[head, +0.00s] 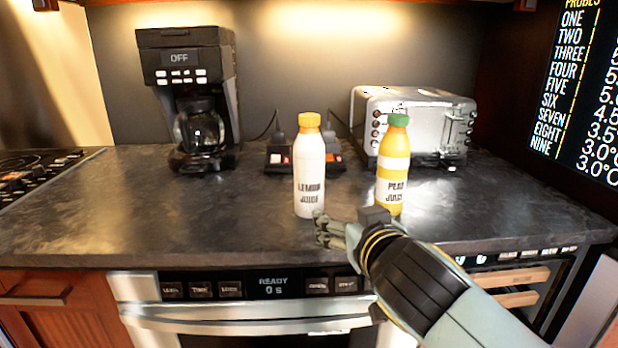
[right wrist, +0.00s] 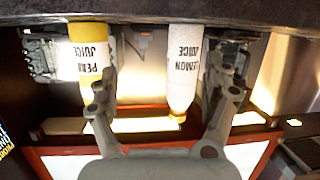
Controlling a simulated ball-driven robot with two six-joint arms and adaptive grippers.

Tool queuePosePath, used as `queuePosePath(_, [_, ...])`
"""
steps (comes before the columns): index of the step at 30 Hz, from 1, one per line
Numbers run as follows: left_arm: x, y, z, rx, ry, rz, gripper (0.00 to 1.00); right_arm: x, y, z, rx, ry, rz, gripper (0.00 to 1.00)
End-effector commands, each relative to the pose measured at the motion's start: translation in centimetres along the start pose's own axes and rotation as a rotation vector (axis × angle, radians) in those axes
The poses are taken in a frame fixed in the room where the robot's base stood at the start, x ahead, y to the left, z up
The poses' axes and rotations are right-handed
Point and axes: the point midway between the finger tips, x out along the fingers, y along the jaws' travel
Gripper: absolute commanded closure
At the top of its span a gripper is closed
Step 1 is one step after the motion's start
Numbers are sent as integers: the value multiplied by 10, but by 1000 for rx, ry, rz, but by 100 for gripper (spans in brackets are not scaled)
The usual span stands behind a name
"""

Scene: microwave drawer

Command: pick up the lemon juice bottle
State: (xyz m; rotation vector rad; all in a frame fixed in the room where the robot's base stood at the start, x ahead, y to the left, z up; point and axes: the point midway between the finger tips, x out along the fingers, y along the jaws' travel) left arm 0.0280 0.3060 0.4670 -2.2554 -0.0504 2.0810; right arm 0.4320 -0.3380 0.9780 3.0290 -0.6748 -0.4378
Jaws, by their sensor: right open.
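The lemon juice bottle (head: 309,170), white with a yellow cap, stands upright on the dark counter (head: 120,215) near its front edge. My right gripper (head: 328,230) is at the counter's front edge, just below and right of this bottle in the head view. In the right wrist view, which is upside down, the right gripper (right wrist: 163,88) is open and empty. The lemon juice bottle (right wrist: 186,70) shows between its fingers, closer to the picture-right finger. Whether a finger touches it I cannot tell. My left gripper is out of view.
A pear juice bottle (head: 393,165), yellow and white with a green cap, stands close right of the lemon juice bottle. A toaster (head: 418,122), a power strip (head: 330,158) and a coffee maker (head: 190,95) are behind. An appliance panel (head: 270,288) lies below the edge. The left counter is clear.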

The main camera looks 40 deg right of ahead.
Motion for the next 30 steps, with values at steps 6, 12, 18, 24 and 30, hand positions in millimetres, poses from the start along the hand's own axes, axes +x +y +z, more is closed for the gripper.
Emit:
queuePosePath(6, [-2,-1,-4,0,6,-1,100,10,-26,-56,48,233,-76,17])
queuePosePath(12, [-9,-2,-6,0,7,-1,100,35,-36,-76,53,282,-103,17])
queuePosePath(18, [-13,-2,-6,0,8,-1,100,61,-38,-81,54,278,-102,17])
queuePosePath(24, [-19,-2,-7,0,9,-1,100,81,-38,-86,52,277,-100,17])
queuePosePath(30, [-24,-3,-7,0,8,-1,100,110,-39,-91,53,276,-101,17])
